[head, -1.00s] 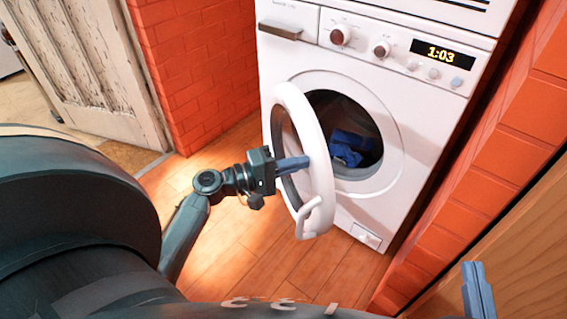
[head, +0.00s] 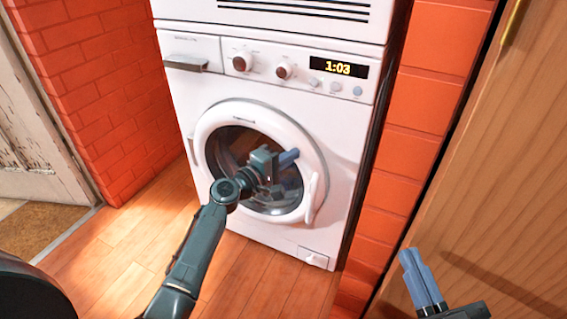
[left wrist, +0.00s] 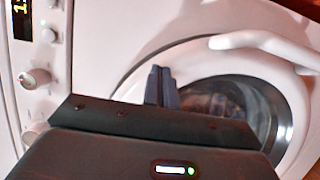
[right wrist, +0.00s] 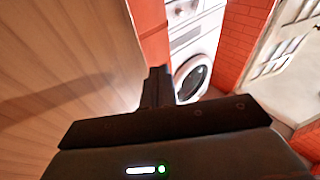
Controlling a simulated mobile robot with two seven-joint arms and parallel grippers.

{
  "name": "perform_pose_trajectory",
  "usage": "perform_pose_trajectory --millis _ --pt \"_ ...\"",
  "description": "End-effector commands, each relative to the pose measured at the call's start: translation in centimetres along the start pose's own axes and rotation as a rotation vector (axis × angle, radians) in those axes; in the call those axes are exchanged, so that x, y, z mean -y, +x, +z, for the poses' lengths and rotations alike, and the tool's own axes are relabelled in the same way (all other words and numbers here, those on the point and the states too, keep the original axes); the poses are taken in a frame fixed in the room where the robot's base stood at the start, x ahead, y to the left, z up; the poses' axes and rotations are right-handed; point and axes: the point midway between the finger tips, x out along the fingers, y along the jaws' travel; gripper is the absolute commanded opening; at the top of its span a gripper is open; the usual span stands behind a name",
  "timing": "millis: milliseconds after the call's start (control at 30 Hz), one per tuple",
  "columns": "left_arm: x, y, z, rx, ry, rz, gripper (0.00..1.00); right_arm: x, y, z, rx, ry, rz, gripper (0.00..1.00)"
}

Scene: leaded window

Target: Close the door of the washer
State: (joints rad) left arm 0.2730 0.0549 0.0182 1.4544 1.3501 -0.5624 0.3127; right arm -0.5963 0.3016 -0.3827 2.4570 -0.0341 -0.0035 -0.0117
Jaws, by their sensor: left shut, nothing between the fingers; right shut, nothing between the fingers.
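The white washer (head: 190,95) stands ahead of me, with its display reading 1:03. Its round door (head: 210,120) lies over the front opening and looks flush or nearly so; I cannot tell whether it is latched. The door's handle (head: 311,198) is at its right side, and it also shows large in the left wrist view (left wrist: 262,42). My left gripper (head: 292,157) is shut and empty, in front of the door's glass, close to the door. My right gripper (head: 412,258) is shut and empty, low at the right, away from the washer. In the right wrist view the washer door (right wrist: 190,78) appears beyond the fingers.
A wooden panel (head: 490,150) stands close on the right, beside my right gripper. Brick walls (head: 85,85) flank the washer. A worn white door (head: 25,150) and a brown mat (head: 40,230) are at the left. The wooden floor (head: 125,235) before the washer is clear.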

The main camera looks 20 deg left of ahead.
Motion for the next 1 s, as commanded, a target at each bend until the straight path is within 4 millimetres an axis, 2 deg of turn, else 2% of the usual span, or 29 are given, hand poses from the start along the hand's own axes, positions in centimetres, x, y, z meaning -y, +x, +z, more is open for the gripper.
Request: perform_pose_trajectory --millis 100,567,667,767,1000 --pt "-0.5 0.8 -0.3 -0.011 0.002 0.009 0.00 0.1 0.0 0.0 -0.002 0.002 -0.005 0.00" --pt "-0.4 0.7 -0.1 -0.010 0.001 0.007 0.00 0.1 0.0 -0.3 -0.008 0.000 -0.008 0.00" --pt "-0.5 -0.3 -0.2 -0.011 0.001 0.007 0.00 0.1 0.0 -0.6 -0.009 -0.005 -0.007 0.00" --pt "-0.5 -2.2 -0.2 -0.010 0.001 0.006 0.00 0.0 0.1 -0.7 -0.004 -0.015 -0.005 0.00" --pt "-0.4 -8.1 -0.1 -0.006 0.002 0.002 0.00 -0.1 -0.1 -0.2 0.020 -0.031 0.010 0.00"
